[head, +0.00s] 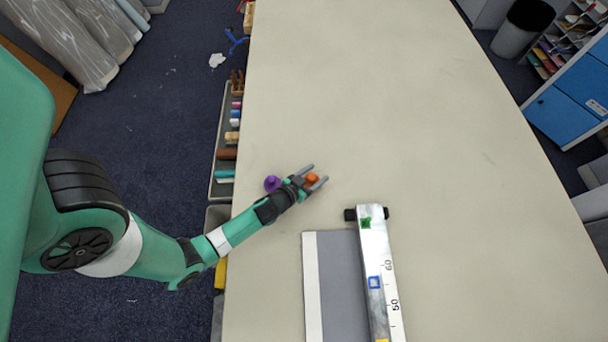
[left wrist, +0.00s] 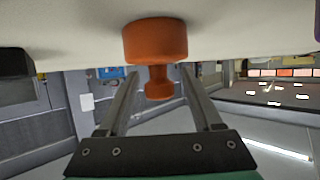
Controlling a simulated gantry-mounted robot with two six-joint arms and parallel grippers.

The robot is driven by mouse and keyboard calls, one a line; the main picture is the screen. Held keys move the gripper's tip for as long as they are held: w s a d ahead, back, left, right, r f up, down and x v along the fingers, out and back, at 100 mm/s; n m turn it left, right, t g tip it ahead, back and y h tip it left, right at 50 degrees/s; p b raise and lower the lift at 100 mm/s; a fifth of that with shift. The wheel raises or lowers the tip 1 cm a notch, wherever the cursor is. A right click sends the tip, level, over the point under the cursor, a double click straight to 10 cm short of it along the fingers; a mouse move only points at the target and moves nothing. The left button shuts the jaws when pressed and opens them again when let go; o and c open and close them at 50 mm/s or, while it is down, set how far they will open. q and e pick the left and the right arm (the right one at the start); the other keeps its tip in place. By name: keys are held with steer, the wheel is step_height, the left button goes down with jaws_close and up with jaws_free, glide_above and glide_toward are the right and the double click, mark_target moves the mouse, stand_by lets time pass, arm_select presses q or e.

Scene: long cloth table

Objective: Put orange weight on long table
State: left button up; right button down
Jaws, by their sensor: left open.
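The orange weight (head: 312,178) is on the long cloth table (head: 400,110), between the two fingers of my left gripper (head: 318,174) in the head view. In the left wrist view the picture is upside down, and the orange weight (left wrist: 156,42) shows a wide round body against the pale table top with its narrower knob pointing down the picture. The fingers of my left gripper (left wrist: 159,78) are apart, one on each side of the knob, with gaps visible. My right gripper is in neither view.
A purple weight (head: 272,184) stands just left of my left gripper, near the table's left edge. A long metal ruler (head: 378,265) and a grey board (head: 340,285) lie at the front. A side tray (head: 222,190) runs along the left edge. The table's middle and far part are clear.

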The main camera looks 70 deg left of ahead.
arm_select(q)
steer(key=b+v, duration=0.1)
steer(key=v, duration=0.9)
steer(key=shift+s+d+r, duration=0.1)
steer(key=shift+s+d, duration=0.1)
steer(key=shift+s, duration=0.1)
steer(key=w+d+r+t, duration=0.1)
steer(key=w+r+t, duration=0.2)
steer(key=w+r, duration=0.6)
steer(key=w+d+r+m+t, duration=0.15)
steer(key=w+r, duration=0.35)
steer(key=r, duration=0.7)
steer(key=w+r+n+t, duration=0.1)
steer(key=w+r+t, duration=0.2)
steer(key=w+r, duration=0.55)
steer(key=s+d+r+m+t+h, duration=0.2)
steer(key=s+d+r+h, duration=0.1)
steer(key=r, duration=0.9)
steer(key=s+d+r+m+t+h, duration=0.2)
steer(key=d+r, duration=0.4)
steer(key=r, duration=0.6)
steer(key=s+d+r+m+t+h, duration=0.2)
steer(key=s+d+r+t+h, duration=0.2)
steer(key=r, duration=0.8)
steer(key=shift+s+d+r, duration=0.2)
steer(key=shift+d+r, duration=0.05)
steer(key=shift+d, duration=0.1)
